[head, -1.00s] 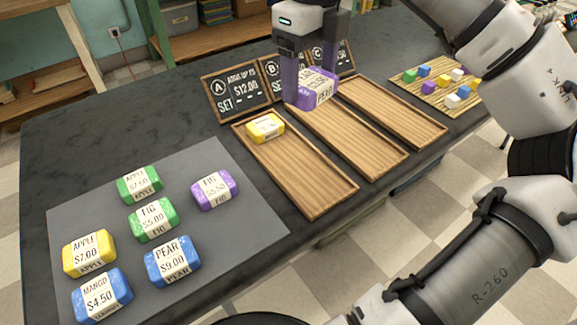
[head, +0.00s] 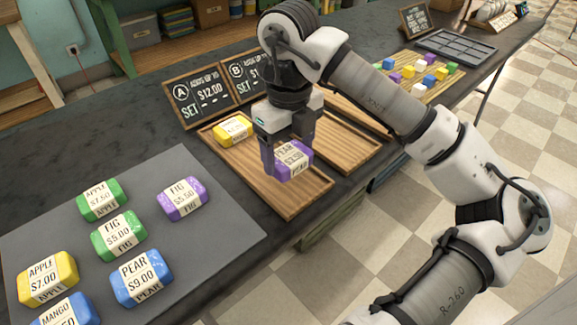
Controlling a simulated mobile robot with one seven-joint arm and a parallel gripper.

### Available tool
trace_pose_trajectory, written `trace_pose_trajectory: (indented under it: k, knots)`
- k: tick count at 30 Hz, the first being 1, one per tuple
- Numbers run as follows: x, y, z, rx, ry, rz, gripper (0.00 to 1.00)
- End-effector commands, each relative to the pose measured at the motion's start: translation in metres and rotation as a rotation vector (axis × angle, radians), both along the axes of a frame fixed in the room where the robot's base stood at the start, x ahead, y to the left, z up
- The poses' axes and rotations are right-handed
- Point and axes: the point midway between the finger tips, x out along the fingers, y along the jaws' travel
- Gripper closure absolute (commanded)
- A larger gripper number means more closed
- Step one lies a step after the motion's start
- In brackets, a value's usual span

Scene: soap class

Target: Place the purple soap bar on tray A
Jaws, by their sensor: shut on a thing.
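My gripper (head: 288,165) is shut on a purple soap bar (head: 294,161) with a white label that reads PEAR. It holds the bar over the front part of the leftmost wooden tray, tray A (head: 288,203), behind which the sign marked A (head: 198,98) stands. I cannot tell whether the bar touches the tray. A yellow soap bar (head: 233,128) lies at the back of tray A. Another purple soap bar (head: 182,199), labelled FIG $5.50, lies on the grey mat (head: 215,235).
Green bars (head: 119,236), a yellow bar (head: 47,278) and blue bars (head: 141,277) lie on the mat. The middle tray (head: 350,158) is beside tray A. A board with coloured cubes (head: 409,95) is farther right. My arm hides part of the right tray.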

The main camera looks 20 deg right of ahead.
Motion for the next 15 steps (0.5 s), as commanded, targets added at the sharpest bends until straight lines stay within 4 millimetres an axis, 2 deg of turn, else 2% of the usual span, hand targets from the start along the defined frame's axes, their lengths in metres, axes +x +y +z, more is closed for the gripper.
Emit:
trace_pose_trajectory:
  k: [4, 9, 15]
  knots:
    - [-0.001, 0.0, -0.013, 0.002, 0.001, 0.002, 0.57]
    - [0.0, 0.001, -0.039, 0.003, 0.001, 0.001, 0.57]
    - [0.0, 0.0, -0.043, 0.001, -0.001, 0.001, 0.57]
